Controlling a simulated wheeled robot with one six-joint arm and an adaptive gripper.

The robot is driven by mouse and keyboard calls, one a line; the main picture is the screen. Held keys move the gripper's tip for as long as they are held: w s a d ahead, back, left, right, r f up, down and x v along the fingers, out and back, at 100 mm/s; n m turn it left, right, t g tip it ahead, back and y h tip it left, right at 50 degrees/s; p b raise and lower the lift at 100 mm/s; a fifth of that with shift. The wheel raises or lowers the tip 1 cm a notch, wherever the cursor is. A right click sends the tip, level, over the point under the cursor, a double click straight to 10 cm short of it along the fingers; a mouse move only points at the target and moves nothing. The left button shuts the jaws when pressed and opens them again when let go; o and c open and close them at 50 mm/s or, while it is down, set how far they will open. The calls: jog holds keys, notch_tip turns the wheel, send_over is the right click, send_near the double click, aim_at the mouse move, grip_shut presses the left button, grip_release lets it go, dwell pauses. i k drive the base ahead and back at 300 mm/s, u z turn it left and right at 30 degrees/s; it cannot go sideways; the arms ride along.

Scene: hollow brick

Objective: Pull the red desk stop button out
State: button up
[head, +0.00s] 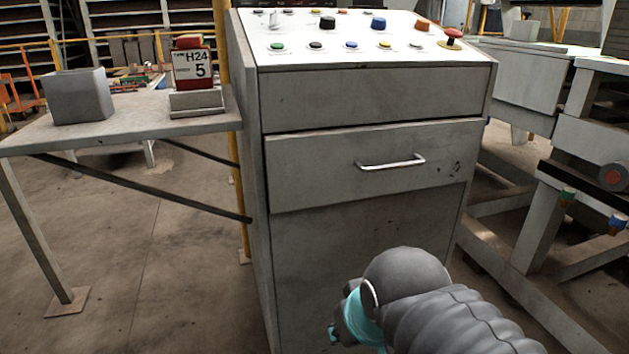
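The red desk stop button (453,34) is a red mushroom cap on a yellow base. It sits at the right edge of the sloped white panel (300,49) on top of the grey control desk (365,102). From this view I cannot tell whether the button is pressed in or out. My grey arm is at the lower right, in front of the desk and well below the button. My gripper is not visible; only arm links with a cyan band show.
Several coloured buttons and knobs, such as a blue knob (378,23), share the panel. Metal frames stand at right.

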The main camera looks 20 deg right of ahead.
aim_at(452, 33)
jog(key=z, duration=2.7)
jog(key=k, duration=1.25)
jog(key=u, duration=1.6)
jog(key=i, duration=0.5)
jog(key=u, duration=0.1)
jog(key=k, duration=0.45)
jog(key=z, duration=0.35)
jog(key=i, duration=0.6)
jog(key=u, duration=0.1)
